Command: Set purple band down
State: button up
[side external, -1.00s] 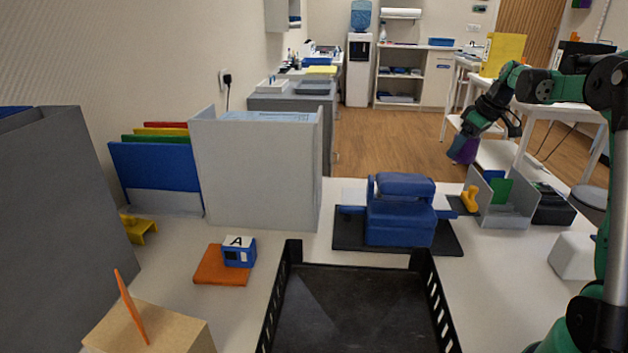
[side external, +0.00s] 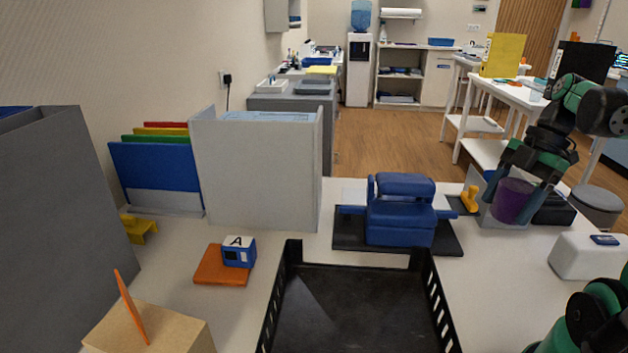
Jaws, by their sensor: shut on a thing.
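The purple band (side external: 513,201) is a rounded purple piece at the right of the side view. My gripper (side external: 518,188) is shut on it, with dark fingers either side of it. The band appears in front of the small grey open holder (side external: 488,215) near the table's right back. I cannot tell whether the band touches the holder or the table. My fingers and arm hide part of the band and of the holder.
A blue block device on a dark mat (side external: 350,242) stands left of the gripper. A yellow-orange piece (side external: 470,200) is close by. A white box (side external: 583,256) stands to the right. A black crate (side external: 437,300) is in front. Bare table lies between crate and white box.

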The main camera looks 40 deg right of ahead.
aim_at(470, 288)
notch_tip(470, 288, down, 15)
jog(key=shift+r, duration=0.15)
dwell(0.4)
jog(key=o, duration=1.3)
jog(key=v, duration=1.2)
jog(key=w+a+m+t+h, duration=0.1)
jog(key=w+a+m+t, duration=0.1)
jog(key=a, duration=0.5)
jog(key=w+a+r+m+t+h, duration=0.1)
jog(key=w+a+m+t+h, duration=0.1)
jog(key=w+a+m, duration=0.3)
jog(key=w+a+m+t+h, duration=0.1)
jog(key=w+a+m, duration=0.3)
jog(key=a+m, duration=0.3)
jog(key=shift+w+a+r+t, duration=0.1)
jog(key=shift+a+r+t, duration=0.1)
jog(key=shift+a, duration=0.2)
jog(key=shift+a+r+t, duration=0.2)
jog(key=shift+a, duration=0.25)
